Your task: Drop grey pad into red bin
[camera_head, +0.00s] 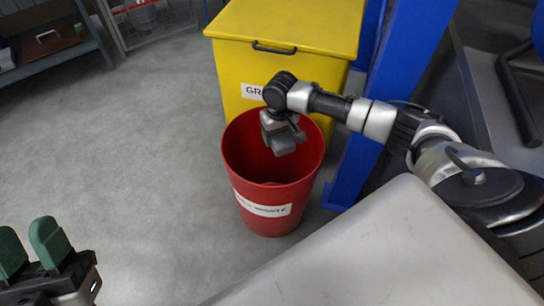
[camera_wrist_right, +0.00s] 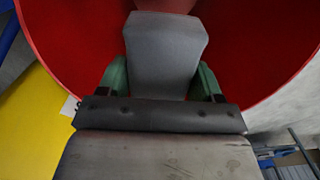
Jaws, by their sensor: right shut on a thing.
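The red bin (camera_head: 262,205) stands on the floor in the middle of the head view, open at the top, with a white label on its front. My right gripper (camera_head: 284,137) is over the bin's mouth, pointing down. It is shut on the grey pad (camera_head: 285,147). In the right wrist view the grey pad (camera_wrist_right: 165,52) sits between the green fingers of my right gripper (camera_wrist_right: 164,78), with the red bin's inner wall (camera_wrist_right: 60,35) around it. My left gripper (camera_head: 30,250) is at the lower left of the head view, its two green fingers apart with nothing between them.
A yellow box (camera_head: 290,28) with a lid and label stands right behind the bin. A blue post (camera_head: 385,100) rises to the bin's right. A light grey surface (camera_head: 390,255) fills the lower right. The floor (camera_head: 110,150) to the left is clear. A shelf (camera_head: 50,45) stands far left.

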